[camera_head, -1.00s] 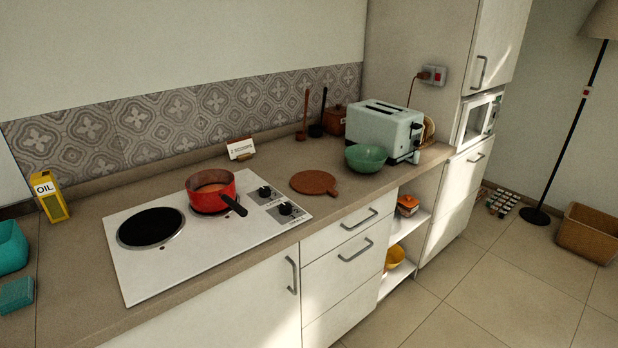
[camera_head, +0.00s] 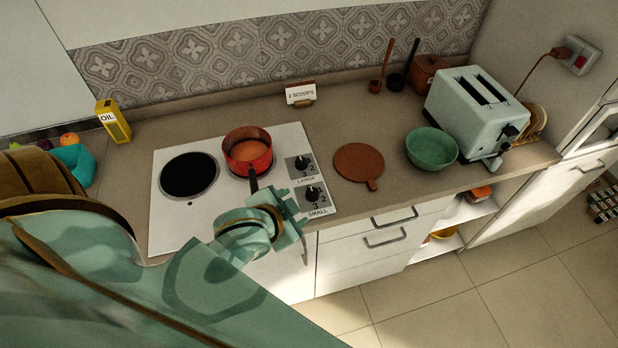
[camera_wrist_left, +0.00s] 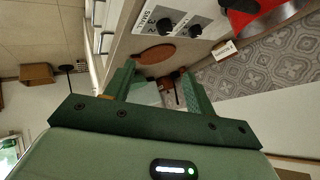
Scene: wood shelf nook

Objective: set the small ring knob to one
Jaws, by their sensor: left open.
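The small ring knob (camera_head: 312,193) is a black dial on a grey plate marked SMALL, at the front right corner of the white hob (camera_head: 205,222). It also shows upside down in the left wrist view (camera_wrist_left: 164,26). Which number it points to is too small to tell. The large ring knob (camera_head: 301,163) sits just behind it. My left gripper (camera_head: 293,212) is just to the left and front of the small knob, apart from it. In the left wrist view its fingers (camera_wrist_left: 160,88) are spread and empty. My right gripper is out of view.
A red pot (camera_head: 248,153) stands on the hob's right ring, its dark handle towards my gripper. A round brown board (camera_head: 358,162), green bowl (camera_head: 431,148) and toaster (camera_head: 478,108) lie to the right. A sign (camera_head: 300,93) stands behind the hob.

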